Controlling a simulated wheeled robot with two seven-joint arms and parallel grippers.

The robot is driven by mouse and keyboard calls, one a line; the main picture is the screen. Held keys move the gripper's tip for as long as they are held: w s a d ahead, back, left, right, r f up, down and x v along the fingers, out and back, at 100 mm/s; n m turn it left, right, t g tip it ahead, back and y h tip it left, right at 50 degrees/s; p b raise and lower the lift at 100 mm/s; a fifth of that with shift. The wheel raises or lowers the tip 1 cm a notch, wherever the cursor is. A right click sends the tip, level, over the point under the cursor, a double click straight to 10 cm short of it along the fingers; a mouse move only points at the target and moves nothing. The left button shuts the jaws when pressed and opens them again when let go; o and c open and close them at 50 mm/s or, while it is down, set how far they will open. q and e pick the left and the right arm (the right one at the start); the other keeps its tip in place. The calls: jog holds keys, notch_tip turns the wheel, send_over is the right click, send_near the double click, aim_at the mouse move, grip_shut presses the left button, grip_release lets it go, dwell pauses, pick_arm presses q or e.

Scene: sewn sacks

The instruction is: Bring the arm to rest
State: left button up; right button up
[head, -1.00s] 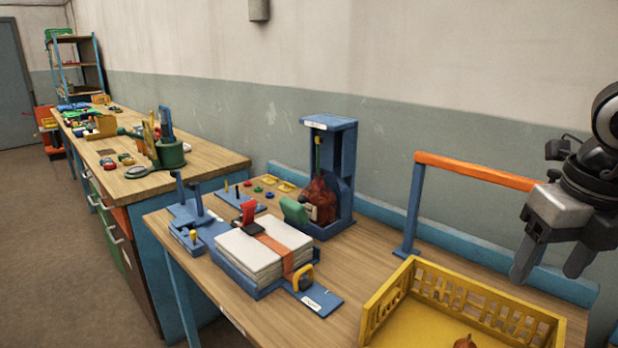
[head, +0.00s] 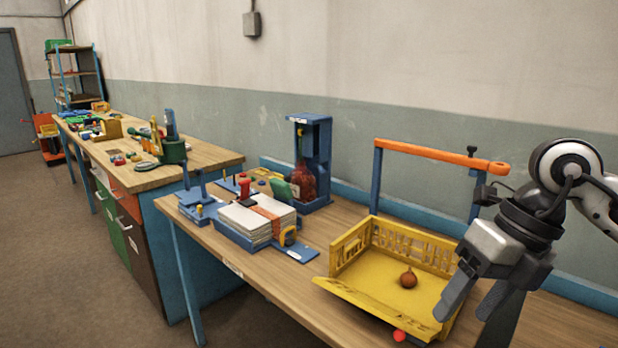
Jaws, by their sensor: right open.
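My right gripper (head: 468,302) is open and empty at the right of the head view. Its fingers point down and to the left, in front of the right part of the yellow crate (head: 350,245) as seen from here. I cannot tell its height above the table. My right arm (head: 565,170) comes in from the right edge. My left gripper does not show.
The crate holds a round brown thing (head: 408,280). An orange-topped blue frame (head: 430,152) stands behind it. A blue stand with a red sack (head: 304,182) and a white stack (head: 258,218) are further left on the table (head: 290,285). A red ball (head: 399,336) lies near the crate.

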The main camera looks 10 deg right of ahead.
jog(key=a+m+t+y, duration=0.3)
jog(key=a+m+y, duration=0.4)
jog(key=a+y, duration=1.05)
jog(key=w+d+f+m+t+h, duration=0.25)
jog(key=f+m+t+h, duration=0.4)
jog(key=m, duration=0.35)
jog(key=w+d+f+m+t+h, duration=0.1)
jog(key=d+f+m+t+h, duration=0.2)
jog(key=f+m+t+h, duration=0.55)
jog(key=s+d+f+m+g+h, duration=0.1)
jog(key=s+f+m+g, duration=0.3)
jog(key=f, duration=0.6)
jog(key=s+d+f+m+g+h, duration=0.1)
jog(key=s+f+m+g+h, duration=0.2)
jog(key=s+f, duration=0.6)
jog(key=m+g, duration=0.1)
jog(key=m, duration=0.1)
jog(key=shift+s+f+m+g, duration=0.15)
jog(key=shift+f+m+g, duration=0.15)
jog(key=shift+f+m, duration=0.1)
jog(key=shift+d, duration=0.1)
